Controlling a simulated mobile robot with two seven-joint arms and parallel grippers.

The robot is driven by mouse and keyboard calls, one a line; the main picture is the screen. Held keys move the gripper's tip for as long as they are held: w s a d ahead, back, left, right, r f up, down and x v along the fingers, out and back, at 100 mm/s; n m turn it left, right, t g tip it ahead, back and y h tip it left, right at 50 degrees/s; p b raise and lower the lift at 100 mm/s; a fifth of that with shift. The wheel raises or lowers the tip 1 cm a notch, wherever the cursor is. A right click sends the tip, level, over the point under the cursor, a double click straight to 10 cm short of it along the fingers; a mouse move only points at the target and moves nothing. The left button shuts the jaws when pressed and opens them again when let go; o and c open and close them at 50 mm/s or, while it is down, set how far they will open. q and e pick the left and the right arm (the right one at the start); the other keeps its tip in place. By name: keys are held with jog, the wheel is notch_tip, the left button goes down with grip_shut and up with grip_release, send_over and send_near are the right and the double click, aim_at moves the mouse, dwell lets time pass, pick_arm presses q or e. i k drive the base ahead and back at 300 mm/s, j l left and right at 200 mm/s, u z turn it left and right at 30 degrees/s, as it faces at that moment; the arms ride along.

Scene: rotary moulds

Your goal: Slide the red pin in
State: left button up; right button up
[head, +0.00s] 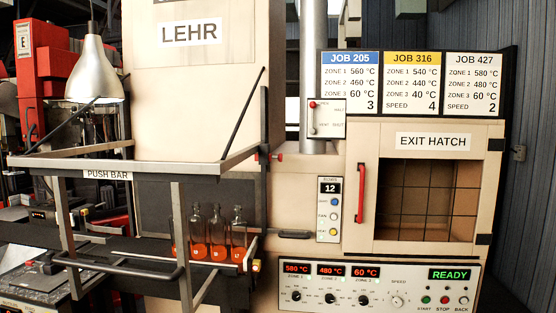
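A small red pin (279,157) sticks out to the right from the dark upright post (264,190) at the right end of the loading frame. Red also shows on the post's left side, close to the pin. I cannot tell how deep the pin sits. Neither my left nor my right gripper is in the head view.
Several bottles with orange-red bases (217,252) stand on the shelf behind the push bar (120,268). To the right are the exit hatch (427,200) with its red handle (361,193), and a control panel (380,287) reading READY. A lamp (94,72) hangs at left.

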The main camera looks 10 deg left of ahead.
aim_at(270, 158)
jog(key=i+l, duration=0.75)
jog(key=i, duration=0.2)
jog(key=i+l+u, duration=0.15)
jog(key=i+l, duration=0.6)
jog(key=i, duration=0.2)
